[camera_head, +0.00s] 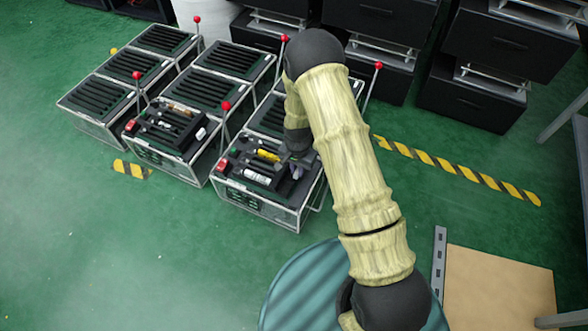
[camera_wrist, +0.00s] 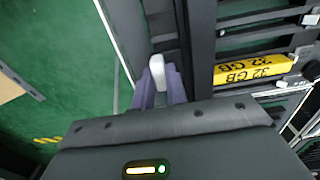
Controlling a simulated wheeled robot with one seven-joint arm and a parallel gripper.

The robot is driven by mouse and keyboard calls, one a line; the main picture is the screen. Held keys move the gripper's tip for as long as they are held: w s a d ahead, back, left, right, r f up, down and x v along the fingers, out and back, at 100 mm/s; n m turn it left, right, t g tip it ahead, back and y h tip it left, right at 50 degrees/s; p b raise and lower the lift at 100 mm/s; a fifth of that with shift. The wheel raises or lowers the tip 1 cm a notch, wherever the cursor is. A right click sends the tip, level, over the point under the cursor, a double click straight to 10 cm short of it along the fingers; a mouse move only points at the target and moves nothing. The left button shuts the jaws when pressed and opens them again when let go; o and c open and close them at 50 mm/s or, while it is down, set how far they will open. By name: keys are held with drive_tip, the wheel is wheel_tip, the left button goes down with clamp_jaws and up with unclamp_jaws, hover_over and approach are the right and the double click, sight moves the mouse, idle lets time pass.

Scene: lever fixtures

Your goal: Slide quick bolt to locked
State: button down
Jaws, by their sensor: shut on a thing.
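The quick bolt shows in the wrist view as a pale rounded knob (camera_wrist: 157,68) beside a dark rail. My gripper (camera_wrist: 161,82) has its two purple fingers on either side of this knob and is shut on it. In the head view my gripper (camera_head: 297,171) is at the right side of the nearest metal-framed case (camera_head: 262,206), mostly hidden under my arm. The knob cannot be made out there. The bolt's full travel and its locked end are not clear in either view.
A yellow module marked 32 GB (camera_wrist: 252,69) lies in a slot right of the fingers. Red-knobbed levers (camera_head: 226,106) stand up from the cases. Black cabinets (camera_head: 480,75) are behind. Green floor (camera_head: 90,240) is clear at left.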

drive_tip(key=shift+a, duration=0.35)
drive_tip(key=c, duration=1.4)
unclamp_jaws()
drive_tip(key=shift+d, duration=0.1)
drive_tip(key=shift+r, duration=0.1)
drive_tip(key=shift+r, duration=0.3)
wheel_tip(320, 180, up, 17)
drive_tip(key=p, duration=0.8)
drive_tip(key=shift+f, duration=0.2)
drive_tip(key=shift+w, duration=0.2)
